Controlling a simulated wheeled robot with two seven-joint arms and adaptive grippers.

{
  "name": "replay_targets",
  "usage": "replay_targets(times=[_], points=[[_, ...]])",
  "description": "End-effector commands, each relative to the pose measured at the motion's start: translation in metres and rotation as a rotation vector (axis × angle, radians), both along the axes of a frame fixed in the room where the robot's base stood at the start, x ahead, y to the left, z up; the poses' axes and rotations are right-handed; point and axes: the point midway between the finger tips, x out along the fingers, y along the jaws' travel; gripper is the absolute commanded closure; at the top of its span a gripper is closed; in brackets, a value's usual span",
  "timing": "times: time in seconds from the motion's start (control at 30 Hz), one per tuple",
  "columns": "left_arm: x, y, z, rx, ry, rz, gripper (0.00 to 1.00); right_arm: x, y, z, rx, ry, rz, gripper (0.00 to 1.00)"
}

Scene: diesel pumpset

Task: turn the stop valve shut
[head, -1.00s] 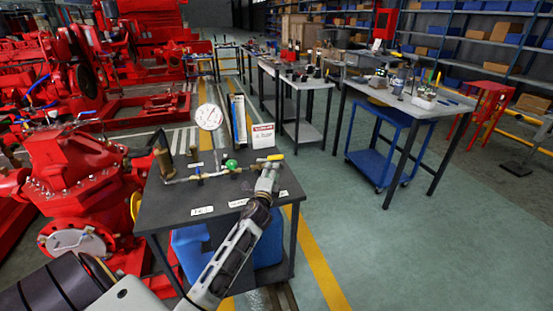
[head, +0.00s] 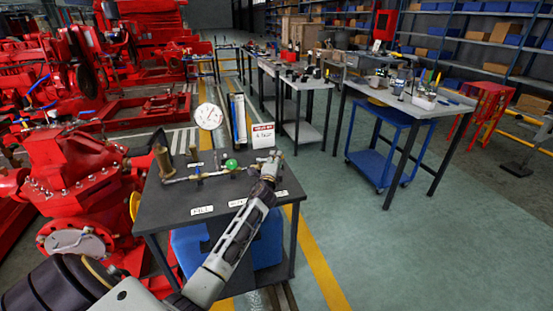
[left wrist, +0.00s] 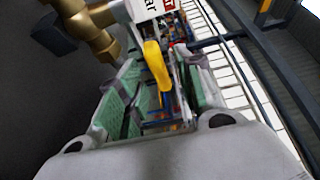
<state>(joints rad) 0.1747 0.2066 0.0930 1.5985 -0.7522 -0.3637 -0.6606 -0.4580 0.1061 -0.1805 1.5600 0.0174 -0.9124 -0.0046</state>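The pipe assembly (head: 210,173) lies along the bench top (head: 178,206). It has a green knob (head: 231,164) and a small blue handle (head: 198,171). My left gripper (head: 270,163) is at its right end. In the left wrist view, a yellow valve handle (left wrist: 156,64) stands between the green-padded fingers of this gripper (left wrist: 163,98). The fingers look apart, with room on both sides of the handle. Brass pipe (left wrist: 91,30) shows at upper left there. In the head view the gripper hides the yellow handle. My right gripper is not in view.
A round gauge (head: 208,117) stands up from the assembly. A white sign with a red heading (head: 263,135) stands just behind the gripper. A red pump (head: 75,175) is close on the left. The floor (head: 400,240) at right is clear.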

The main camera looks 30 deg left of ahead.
Motion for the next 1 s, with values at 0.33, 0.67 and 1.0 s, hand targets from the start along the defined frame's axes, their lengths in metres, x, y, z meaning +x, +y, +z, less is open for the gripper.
replay_targets(times=[0.33,0.67,1.0], points=[[0.021,0.008,0.000,0.000,0.000,0.000,0.64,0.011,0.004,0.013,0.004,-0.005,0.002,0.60],[0.024,0.010,0.000,0.000,0.000,0.000,0.64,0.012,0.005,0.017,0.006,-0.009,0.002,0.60],[0.024,0.010,0.000,0.000,0.000,0.000,0.93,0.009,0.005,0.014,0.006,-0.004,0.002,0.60]])
